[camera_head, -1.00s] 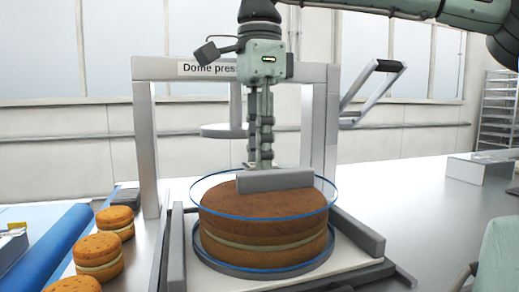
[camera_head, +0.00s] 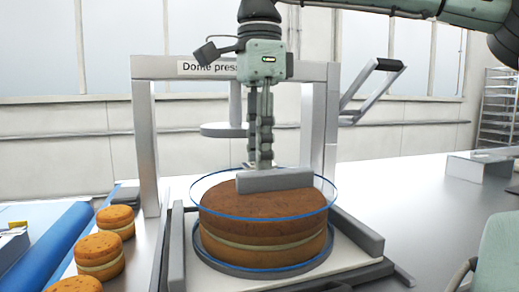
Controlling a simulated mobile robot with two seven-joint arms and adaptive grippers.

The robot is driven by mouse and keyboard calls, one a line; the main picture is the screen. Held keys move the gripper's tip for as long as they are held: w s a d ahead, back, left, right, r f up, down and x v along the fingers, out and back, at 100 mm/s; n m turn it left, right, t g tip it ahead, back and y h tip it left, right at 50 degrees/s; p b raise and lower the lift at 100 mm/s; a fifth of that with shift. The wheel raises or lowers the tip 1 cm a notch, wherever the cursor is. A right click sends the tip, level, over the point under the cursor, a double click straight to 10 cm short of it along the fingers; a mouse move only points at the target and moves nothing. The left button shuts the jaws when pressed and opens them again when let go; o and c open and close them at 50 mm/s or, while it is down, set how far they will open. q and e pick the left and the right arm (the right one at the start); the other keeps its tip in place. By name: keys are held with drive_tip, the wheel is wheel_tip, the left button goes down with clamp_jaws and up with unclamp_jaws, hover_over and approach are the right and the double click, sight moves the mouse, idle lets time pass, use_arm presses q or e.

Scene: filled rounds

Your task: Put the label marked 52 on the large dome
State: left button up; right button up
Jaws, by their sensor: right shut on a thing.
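The large dome (camera_head: 328,198) appears as a clear form with blue edges around a big layered cake round, under the press frame. A grey bar (camera_head: 275,180) sits at its top, at the fingertips. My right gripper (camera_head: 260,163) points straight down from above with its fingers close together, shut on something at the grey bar. I cannot tell whether that is the bar or something behind it. No label marked 52 can be made out. My left gripper is not in view.
The grey press frame (camera_head: 146,150) stands around the cake, with a raised lever (camera_head: 372,90) at right. Several small filled rounds (camera_head: 98,250) stand at left beside a blue strip (camera_head: 50,245).

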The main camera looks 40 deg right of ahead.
drive_tip(key=shift+f, duration=0.3)
drive_tip(key=o, duration=0.8)
drive_tip(key=shift+o, duration=0.6)
drive_tip(key=o, duration=0.3)
drive_tip(key=shift+o, duration=0.2)
drive_tip(key=shift+r, duration=3.5)
